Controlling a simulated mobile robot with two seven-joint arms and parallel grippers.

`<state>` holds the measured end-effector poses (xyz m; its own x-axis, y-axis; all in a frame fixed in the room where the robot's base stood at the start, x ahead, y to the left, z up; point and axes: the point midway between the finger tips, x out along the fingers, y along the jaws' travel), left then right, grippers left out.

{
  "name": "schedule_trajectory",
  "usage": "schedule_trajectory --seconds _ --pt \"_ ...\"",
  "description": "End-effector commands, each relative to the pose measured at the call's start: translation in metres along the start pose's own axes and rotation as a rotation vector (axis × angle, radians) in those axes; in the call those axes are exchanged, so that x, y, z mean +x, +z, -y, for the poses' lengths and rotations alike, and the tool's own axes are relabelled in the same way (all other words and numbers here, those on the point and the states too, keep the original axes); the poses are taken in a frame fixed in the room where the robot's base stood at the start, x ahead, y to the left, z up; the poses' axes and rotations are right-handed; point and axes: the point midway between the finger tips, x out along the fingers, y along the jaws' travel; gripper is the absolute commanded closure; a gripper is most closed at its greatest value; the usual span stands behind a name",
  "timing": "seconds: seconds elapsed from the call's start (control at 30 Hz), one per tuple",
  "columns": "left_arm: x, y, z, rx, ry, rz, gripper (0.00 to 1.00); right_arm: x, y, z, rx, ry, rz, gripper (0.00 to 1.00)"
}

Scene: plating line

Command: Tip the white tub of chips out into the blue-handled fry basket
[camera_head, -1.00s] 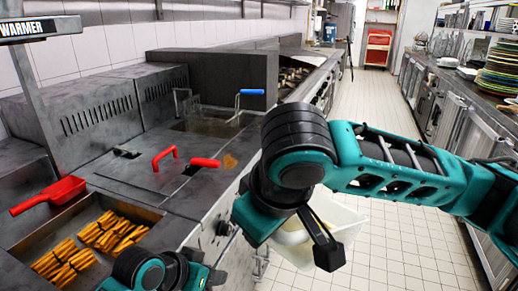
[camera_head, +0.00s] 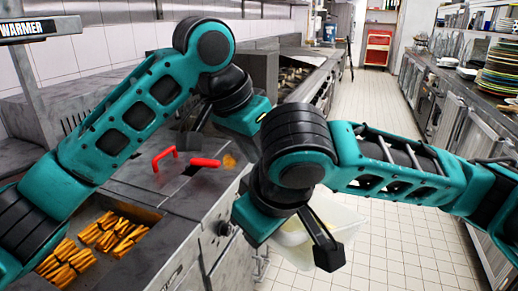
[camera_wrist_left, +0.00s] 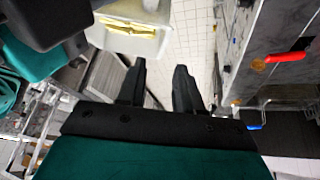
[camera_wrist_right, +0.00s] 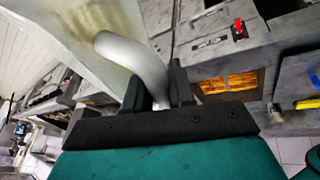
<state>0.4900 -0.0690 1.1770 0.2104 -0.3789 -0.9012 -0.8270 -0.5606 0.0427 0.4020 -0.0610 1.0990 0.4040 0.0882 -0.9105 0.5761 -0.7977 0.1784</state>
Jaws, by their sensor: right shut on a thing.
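The white tub (camera_head: 345,222) hangs over the aisle floor, partly hidden by my right arm; its yellow chips (camera_wrist_left: 130,28) show inside it in the left wrist view. My right gripper (camera_wrist_right: 158,88) is shut on the tub's pale curved handle (camera_wrist_right: 130,55). My left gripper (camera_wrist_left: 158,88) is open and empty, with bare floor between its fingers and the tub beyond. The blue handle (camera_wrist_left: 255,127) of the fry basket shows at the right of the left wrist view, beside wire mesh. In the head view my left arm hides the basket.
Red handles (camera_head: 205,162) stand on the fryer top (camera_head: 165,185). Orange fries (camera_head: 125,236) lie in a sunken bay at the lower left. A counter with stacked plates (camera_head: 497,72) runs along the right. The tiled aisle (camera_head: 375,115) between is clear.

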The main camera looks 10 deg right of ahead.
Motion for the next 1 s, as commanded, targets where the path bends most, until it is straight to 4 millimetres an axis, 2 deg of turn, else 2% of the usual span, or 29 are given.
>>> schedule_trajectory --seconds 0.13,0.27,0.7,0.9,1.0 --pt "-0.007 0.0 -0.004 0.028 -0.011 0.05 0.65 -0.001 0.0 0.0 0.0 0.001 -0.002 1.0" --pt "0.001 0.001 -0.005 0.033 -0.012 0.061 0.65 0.0 0.0 0.0 0.0 0.001 -0.002 1.0" --pt "0.08 0.006 -0.004 0.031 -0.012 0.059 0.65 -0.001 -0.001 0.0 0.0 0.001 -0.002 1.0" --pt "0.103 0.007 -0.003 0.033 -0.012 0.057 0.65 -0.001 -0.001 0.0 0.0 0.001 -0.002 1.0" --pt "0.109 0.007 -0.003 0.033 -0.012 0.055 0.65 -0.001 -0.001 0.0 0.0 0.001 -0.002 1.0"
